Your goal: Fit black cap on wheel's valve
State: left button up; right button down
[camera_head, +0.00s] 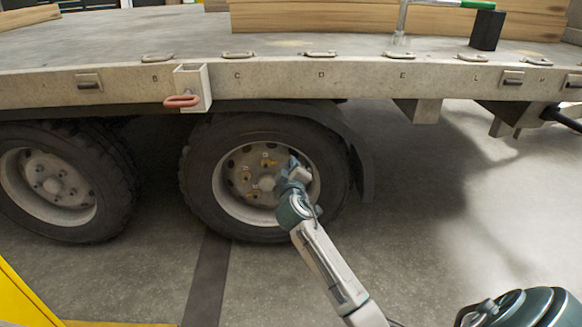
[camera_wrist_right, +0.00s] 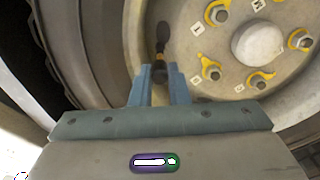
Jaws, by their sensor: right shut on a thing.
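The wheel (camera_head: 203,190) with its pale rim stands under the trailer in the head view. My right gripper (camera_head: 293,167) is in front of the right part of this rim. In the right wrist view its two blue fingers (camera_wrist_right: 160,72) are shut on a small dark piece, the black cap (camera_wrist_right: 160,76), mostly hidden between them. A dark, slim valve (camera_wrist_right: 162,38) shows just beyond the fingertips, in front of a rim hole. Cap and valve look nearly in line; I cannot tell whether they touch. My left gripper is not in view.
The pale hub (camera_wrist_right: 257,44) and yellow nut markers (camera_wrist_right: 212,70) lie right of the fingers. The tyre (camera_wrist_right: 80,50) is on the left. The trailer bed edge (camera_head: 330,83) runs above the wheel. A second wheel (camera_head: 50,190) stands left. Floor (camera_head: 440,230) at right is clear.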

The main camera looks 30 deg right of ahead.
jog(key=shift+w+d, duration=0.1)
jog(key=shift+w, duration=0.1)
jog(key=shift+x, duration=1.35)
jog(key=c, duration=1)
grip_release()
jog(key=shift+c, duration=0.2)
jog(key=shift+d+r, duration=0.1)
jog(key=shift+c, duration=0.6)
